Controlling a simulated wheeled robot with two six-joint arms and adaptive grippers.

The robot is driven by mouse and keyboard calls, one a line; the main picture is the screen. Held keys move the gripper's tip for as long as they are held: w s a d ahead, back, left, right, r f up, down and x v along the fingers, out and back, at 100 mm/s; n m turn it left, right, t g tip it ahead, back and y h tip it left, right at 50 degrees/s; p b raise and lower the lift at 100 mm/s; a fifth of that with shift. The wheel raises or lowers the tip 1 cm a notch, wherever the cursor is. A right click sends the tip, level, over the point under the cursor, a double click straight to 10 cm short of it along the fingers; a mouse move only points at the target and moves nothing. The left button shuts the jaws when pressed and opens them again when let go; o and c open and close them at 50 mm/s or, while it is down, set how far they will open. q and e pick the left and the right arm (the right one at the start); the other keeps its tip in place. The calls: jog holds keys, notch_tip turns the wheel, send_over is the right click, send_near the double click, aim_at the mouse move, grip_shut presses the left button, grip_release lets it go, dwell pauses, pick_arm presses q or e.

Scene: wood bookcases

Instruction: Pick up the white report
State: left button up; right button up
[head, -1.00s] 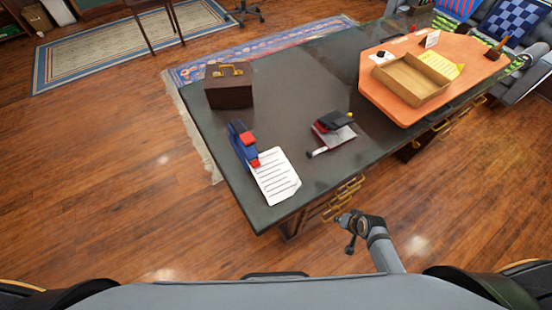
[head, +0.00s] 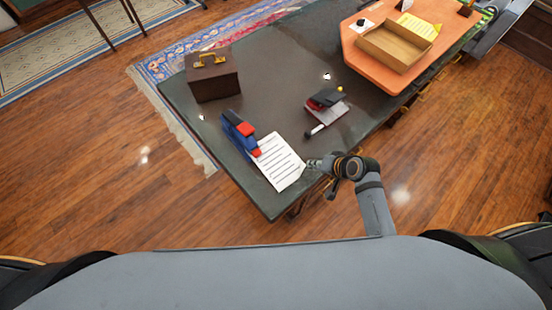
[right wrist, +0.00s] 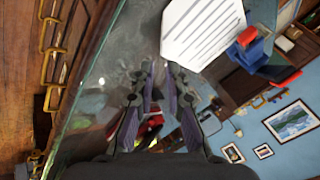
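The white report (head: 280,163), a sheet with dark printed lines, lies flat near the front corner of the dark desk (head: 290,70). It also shows at the top of the right wrist view (right wrist: 203,32). My right gripper (head: 311,164) is just right of the report in the head view, at the desk's front edge. In the right wrist view my right gripper (right wrist: 161,72) has its fingers apart with nothing between them, and the report lies beyond the tips. Whether a finger touches it, I cannot tell. My left gripper is not in view.
A blue and red stapler-like object (head: 238,134) touches or overlaps the report's left edge. A black and red device (head: 325,105) lies farther back. A brown case (head: 212,80) stands at the left. An open wooden tray (head: 393,47) sits on the orange board (head: 368,72).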

aim_at(305, 171)
jog(key=x, duration=0.2)
jog(key=s+p+x, duration=0.1)
jog(key=x, duration=0.2)
jog(key=shift+a+f, duration=0.2)
jog(key=shift+a, duration=0.05)
jog(key=shift+d, duration=0.1)
grip_shut()
jog(key=shift+r, duration=0.1)
